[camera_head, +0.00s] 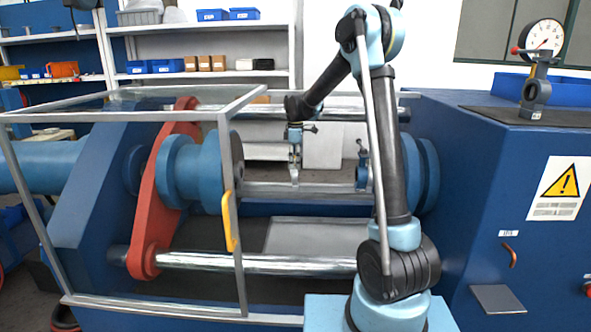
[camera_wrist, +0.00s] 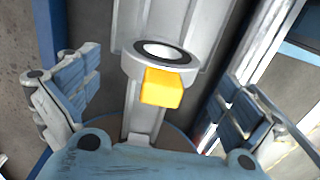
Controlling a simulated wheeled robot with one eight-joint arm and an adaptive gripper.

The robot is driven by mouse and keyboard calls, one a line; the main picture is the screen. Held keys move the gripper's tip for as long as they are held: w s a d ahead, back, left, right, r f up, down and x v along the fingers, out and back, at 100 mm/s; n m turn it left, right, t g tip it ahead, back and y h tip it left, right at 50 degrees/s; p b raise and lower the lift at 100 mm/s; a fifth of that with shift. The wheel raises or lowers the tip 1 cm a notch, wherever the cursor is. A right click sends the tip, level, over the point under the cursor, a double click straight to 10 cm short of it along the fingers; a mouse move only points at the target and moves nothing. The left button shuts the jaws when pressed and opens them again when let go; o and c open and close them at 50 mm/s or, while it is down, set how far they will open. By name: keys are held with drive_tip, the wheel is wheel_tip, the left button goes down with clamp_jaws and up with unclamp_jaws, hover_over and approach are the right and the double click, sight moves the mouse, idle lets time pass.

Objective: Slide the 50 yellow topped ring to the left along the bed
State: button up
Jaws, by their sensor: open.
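The yellow-topped ring (camera_wrist: 161,87) shows in the wrist view as a grey collar with a dark, round, open-centred face and a yellow block on it. It sits on a narrow grey post or rail. My gripper (camera_wrist: 157,98) is open, with one finger to each side of the yellow block and visible gaps between. No number is readable on the ring. In the head view my gripper (camera_head: 296,130) points down over a small grey stand (camera_head: 295,172) on the bed (camera_head: 310,189). The yellow top cannot be made out there.
A blue valve piece (camera_head: 362,168) stands on the bed to the right. A blue flanged cylinder (camera_head: 196,172) and red arm (camera_head: 152,205) are at left, behind a framed guard (camera_head: 232,240) with a yellow handle. The bed between flange and stand looks clear.

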wheel_tip(320, 180, up, 9)
drive_tip(key=shift+r, duration=0.2)
drive_tip(key=s+d+r+m+t, duration=0.1)
drive_tip(key=s+d+m, duration=0.3)
drive_tip(key=s+d, duration=0.6)
drive_tip(key=s+d+m, duration=0.4)
drive_tip(key=s+d, duration=0.3)
drive_tip(key=s, duration=0.5)
drive_tip(key=s+d+f+m, duration=0.4)
drive_tip(key=s+f, duration=0.3)
drive_tip(key=s, duration=0.4)
drive_tip(key=s+d+f+m+t, duration=0.1)
drive_tip(key=s+d+f+m, duration=0.3)
drive_tip(key=s+f, duration=0.4)
drive_tip(key=s+m, duration=0.1)
drive_tip(key=s, duration=0.2)
drive_tip(key=shift+d+m, duration=0.15)
drive_tip(key=shift+m, duration=0.25)
drive_tip(key=shift+f, duration=0.1)
